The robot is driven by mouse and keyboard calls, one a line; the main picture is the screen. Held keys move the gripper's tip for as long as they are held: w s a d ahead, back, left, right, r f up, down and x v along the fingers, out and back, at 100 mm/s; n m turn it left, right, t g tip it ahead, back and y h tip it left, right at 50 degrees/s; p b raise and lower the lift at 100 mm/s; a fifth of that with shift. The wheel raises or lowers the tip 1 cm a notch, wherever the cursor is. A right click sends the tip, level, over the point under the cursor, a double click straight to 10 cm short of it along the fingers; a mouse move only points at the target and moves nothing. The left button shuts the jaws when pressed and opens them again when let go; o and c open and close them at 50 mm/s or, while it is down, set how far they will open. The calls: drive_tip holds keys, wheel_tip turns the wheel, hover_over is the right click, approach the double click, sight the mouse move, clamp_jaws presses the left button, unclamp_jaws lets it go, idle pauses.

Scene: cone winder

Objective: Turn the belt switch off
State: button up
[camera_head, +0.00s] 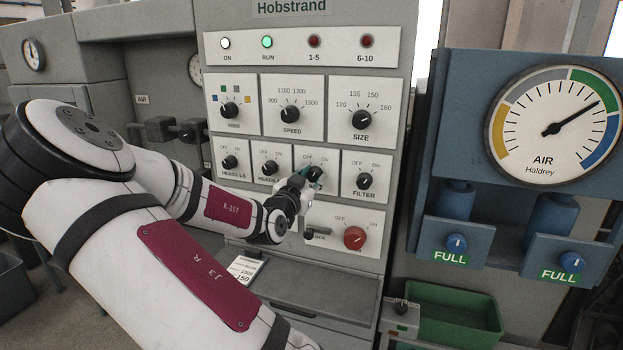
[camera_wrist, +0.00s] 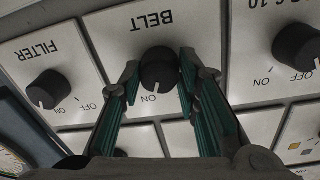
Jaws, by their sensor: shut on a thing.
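The belt switch is a round black knob on a white plate. It shows in the wrist view (camera_wrist: 159,68), under the upside-down word BELT, and in the head view (camera_head: 315,173), partly covered. My gripper (camera_wrist: 160,75) has its green-lined fingers on both sides of the knob and is shut on it. In the head view my gripper (camera_head: 303,178) reaches the plate from the lower left. ON is readable below the knob in the wrist view.
The filter knob (camera_head: 364,181) is close on the right, and the heads knobs (camera_head: 270,167) are on the left. A red knob (camera_head: 355,237) is below. The ON lamp (camera_head: 225,43) glows white and the RUN lamp (camera_head: 267,42) green. An air gauge (camera_head: 552,125) stands at right.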

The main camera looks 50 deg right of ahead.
drive_tip(key=n, duration=1.1)
drive_tip(key=shift+p, duration=0.4)
idle(0.3)
drive_tip(key=o, duration=1.2)
drive_tip(key=shift+c, duration=0.2)
drive_tip(key=v, duration=1.2)
drive_tip(key=shift+f, duration=0.25)
drive_tip(key=shift+s+d+f, duration=0.1)
